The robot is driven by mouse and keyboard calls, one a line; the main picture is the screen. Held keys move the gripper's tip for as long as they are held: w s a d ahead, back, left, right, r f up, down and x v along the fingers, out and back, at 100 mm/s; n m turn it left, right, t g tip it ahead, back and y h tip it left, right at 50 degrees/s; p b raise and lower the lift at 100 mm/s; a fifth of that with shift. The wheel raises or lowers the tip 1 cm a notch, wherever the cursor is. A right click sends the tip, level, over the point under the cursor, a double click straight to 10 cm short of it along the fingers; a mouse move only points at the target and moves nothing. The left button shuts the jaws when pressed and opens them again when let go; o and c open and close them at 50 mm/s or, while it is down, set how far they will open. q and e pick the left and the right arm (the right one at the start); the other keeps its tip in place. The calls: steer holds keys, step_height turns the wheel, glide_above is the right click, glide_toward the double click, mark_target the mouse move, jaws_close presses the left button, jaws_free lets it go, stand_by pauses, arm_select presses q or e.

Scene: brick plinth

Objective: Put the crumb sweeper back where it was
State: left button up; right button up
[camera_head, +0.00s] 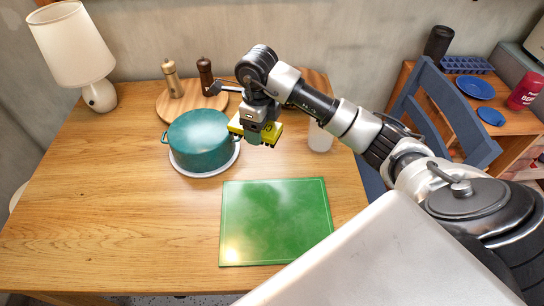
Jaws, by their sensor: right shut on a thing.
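My right gripper (257,131) hangs above the wooden table, between the teal pot and the white cup-like container. It is shut on a small yellow thing with dark parts along its underside, which looks like the crumb sweeper (273,133). The gripper hides the middle of it, and it shows on both sides of the fingers. It appears to be held above the table; its exact height is hard to tell. My left gripper is not in view.
The teal pot (199,136) sits on a white plate (203,172) close left of the gripper. A round wooden board (183,112) holds two mills behind. A white container (320,138) stands right. A green mat (276,222) lies in front, bare. A lamp (75,45) stands back left.

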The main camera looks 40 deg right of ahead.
mark_target(272, 161)
steer(key=d+f+m, duration=0.1)
steer(key=m, duration=0.1)
steer(key=d+f+m+b, duration=0.1)
steer(key=m, duration=0.1)
steer(key=d+f+m, duration=0.1)
steer(key=m, duration=0.1)
steer(key=shift+w+d+f, duration=0.1)
steer(key=shift+w+f, duration=0.1)
steer(key=shift+w, duration=0.1)
steer(key=f, duration=0.3)
steer(key=f+m, duration=0.1)
steer(key=f, duration=0.3)
steer(key=f+m, duration=0.1)
steer(key=f, duration=0.2)
steer(key=shift+w+d+f, duration=0.1)
steer(key=shift+d+f, duration=0.2)
steer(key=shift+d, duration=0.1)
steer(key=shift+f+b, duration=0.15)
steer(key=shift+b, duration=0.2)
steer(key=o, duration=0.9)
steer(key=shift+r, duration=0.4)
step_height(272, 161, up, 12)
steer(key=shift+f, duration=0.2)
